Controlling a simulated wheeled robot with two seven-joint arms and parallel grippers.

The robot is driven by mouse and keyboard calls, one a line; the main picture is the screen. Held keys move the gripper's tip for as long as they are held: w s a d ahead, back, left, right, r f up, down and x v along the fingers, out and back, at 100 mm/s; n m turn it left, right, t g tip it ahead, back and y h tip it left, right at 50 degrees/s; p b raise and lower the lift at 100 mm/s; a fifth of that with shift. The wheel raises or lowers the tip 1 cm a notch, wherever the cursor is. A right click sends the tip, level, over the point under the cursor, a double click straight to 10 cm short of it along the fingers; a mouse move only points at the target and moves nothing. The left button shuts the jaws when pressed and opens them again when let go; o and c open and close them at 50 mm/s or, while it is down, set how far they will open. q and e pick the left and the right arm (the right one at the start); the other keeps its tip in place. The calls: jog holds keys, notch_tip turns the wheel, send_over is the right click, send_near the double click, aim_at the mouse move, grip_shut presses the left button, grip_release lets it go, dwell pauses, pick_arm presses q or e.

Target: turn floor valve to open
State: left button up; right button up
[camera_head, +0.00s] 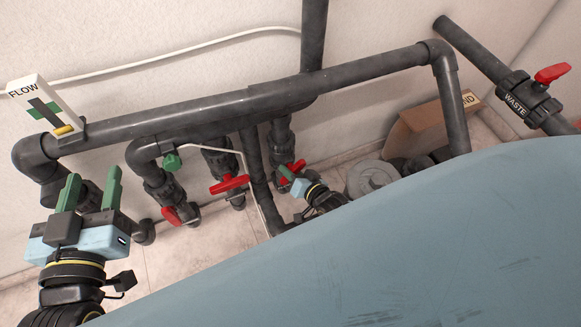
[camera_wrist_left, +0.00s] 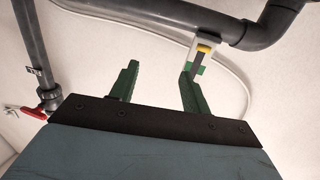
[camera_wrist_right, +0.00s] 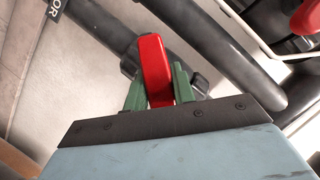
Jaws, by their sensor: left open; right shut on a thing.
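The floor valve's red handle (camera_wrist_right: 154,65) stands between the green fingers of my right gripper (camera_wrist_right: 158,88) in the right wrist view, and the gripper is shut on it. A dark tag ending in "OR" (camera_wrist_right: 55,8) shows near it. In the head view this red handle (camera_head: 294,168) is partly hidden by my right gripper (camera_head: 292,179), below the long grey pipe. My left gripper (camera_head: 90,190) is open and empty at the left, in front of the pipes. In the left wrist view my left gripper (camera_wrist_left: 158,78) has nothing between its fingers.
Two other red-handled valves (camera_head: 230,185) (camera_head: 173,215) hang left of the held one. A waste valve (camera_head: 530,98) with a red handle is at the upper right. A FLOW sign (camera_head: 40,100) sits at the upper left. A cardboard box (camera_head: 425,125) stands by the wall. A large blue surface (camera_head: 420,240) fills the lower right.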

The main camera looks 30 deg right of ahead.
jog(key=n+h+p, duration=0.1)
jog(key=n+h, duration=0.1)
jog(key=n, duration=0.1)
jog(key=shift+d+n+g+p, duration=0.15)
jog(key=shift+n+g+p, duration=0.15)
jog(key=shift+g+p, duration=0.1)
pick_arm(q)
jog(key=s+a+f+g+y, duration=0.2)
jog(key=s+f+g, duration=0.1)
jog(key=f+g, duration=0.3)
jog(key=shift+s+a+f, duration=0.35)
jog(key=shift+f, duration=0.85)
pick_arm(e)
jog(key=shift+d+n+h, duration=0.1)
jog(key=shift+n+h, duration=0.7)
pick_arm(q)
jog(key=shift+s+f, duration=0.1)
pick_arm(e)
jog(key=o, duration=1)
pick_arm(q)
jog(key=shift+a, duration=0.1)
